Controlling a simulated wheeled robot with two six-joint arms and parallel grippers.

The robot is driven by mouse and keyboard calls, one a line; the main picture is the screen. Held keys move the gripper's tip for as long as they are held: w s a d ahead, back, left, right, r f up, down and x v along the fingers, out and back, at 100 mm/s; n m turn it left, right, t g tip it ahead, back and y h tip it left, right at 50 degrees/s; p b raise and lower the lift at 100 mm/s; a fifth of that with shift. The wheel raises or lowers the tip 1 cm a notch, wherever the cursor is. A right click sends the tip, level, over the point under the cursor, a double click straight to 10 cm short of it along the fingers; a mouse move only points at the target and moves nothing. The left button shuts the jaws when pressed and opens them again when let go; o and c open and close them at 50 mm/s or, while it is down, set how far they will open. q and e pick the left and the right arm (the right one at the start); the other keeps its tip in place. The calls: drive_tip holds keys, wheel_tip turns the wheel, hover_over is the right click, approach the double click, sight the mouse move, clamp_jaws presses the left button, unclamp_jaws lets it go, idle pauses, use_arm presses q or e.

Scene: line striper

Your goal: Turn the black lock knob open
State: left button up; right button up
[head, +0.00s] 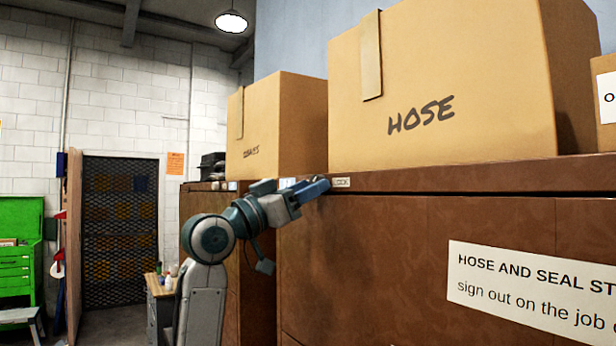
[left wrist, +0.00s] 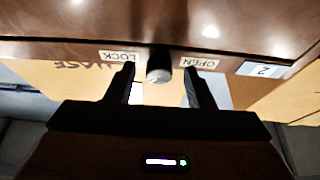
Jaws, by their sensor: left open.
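The lock knob (left wrist: 159,70) is a small round knob, dark behind and pale grey at its lit end, on the brown cabinet's upper rail. It sits between a LOCK label (left wrist: 120,57) and an OPEN label (left wrist: 198,62) in the left wrist view. My left gripper (left wrist: 159,76) is open, with one finger on each side of the knob and a visible gap to each. In the head view my left gripper (head: 311,189) is at the rail beside the LOCK label (head: 340,183) and hides the knob. My right gripper is not in view.
The brown cabinet (head: 400,250) fills the right side, with a paper sign (head: 530,290) on its front. A HOSE carton (head: 450,80) and another carton (head: 290,120) stand on top.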

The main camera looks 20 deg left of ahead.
use_arm(q)
drive_tip(key=shift+w+d+r, duration=0.1)
drive_tip(key=shift+d, duration=0.05)
drive_tip(key=shift+c, duration=1)
drive_tip(key=c, duration=0.8)
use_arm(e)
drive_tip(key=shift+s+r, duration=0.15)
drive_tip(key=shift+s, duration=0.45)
